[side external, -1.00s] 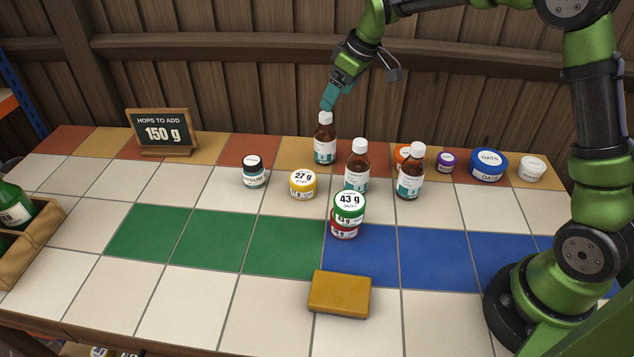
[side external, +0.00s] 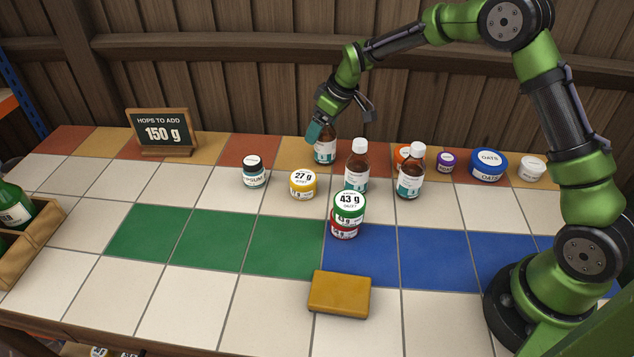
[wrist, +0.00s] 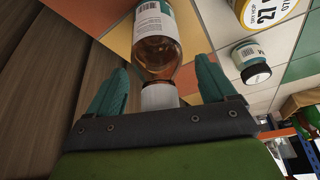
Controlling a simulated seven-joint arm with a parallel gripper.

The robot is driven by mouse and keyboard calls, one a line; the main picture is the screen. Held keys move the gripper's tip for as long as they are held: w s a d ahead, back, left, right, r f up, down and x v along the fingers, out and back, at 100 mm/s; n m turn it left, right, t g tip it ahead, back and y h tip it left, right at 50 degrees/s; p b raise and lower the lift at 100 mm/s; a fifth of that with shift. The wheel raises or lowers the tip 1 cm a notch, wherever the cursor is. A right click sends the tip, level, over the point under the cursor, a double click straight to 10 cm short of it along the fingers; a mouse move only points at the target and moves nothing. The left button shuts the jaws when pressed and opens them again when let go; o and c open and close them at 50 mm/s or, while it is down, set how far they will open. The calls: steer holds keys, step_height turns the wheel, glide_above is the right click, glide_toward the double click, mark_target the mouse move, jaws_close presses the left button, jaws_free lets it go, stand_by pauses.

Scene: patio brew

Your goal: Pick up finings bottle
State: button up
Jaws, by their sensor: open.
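Three brown bottles with white caps and white-and-teal labels stand on the tiled table; their label text is too small to tell which is finings. The back-left bottle (side external: 325,153) is upright, with my gripper (side external: 318,131) at its top, hiding its cap. In the wrist view this brown bottle (wrist: 158,52) stands between the two teal fingers of my gripper (wrist: 162,68). The fingers are apart, one on each side, with the cap near the palm. The other two are a middle bottle (side external: 356,172) and a right bottle (side external: 410,176).
A yellow-sided 27 g jar (side external: 303,185), a dark-capped gypsum jar (side external: 254,173) and stacked jars (side external: 348,212) stand nearby. An orange-lidded jar is partly hidden behind the right bottle. A chalkboard (side external: 163,132) reads 150 g. The green tiles (side external: 205,238) are clear.

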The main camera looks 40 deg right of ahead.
steer(key=shift+c, duration=0.3)
jaws_close()
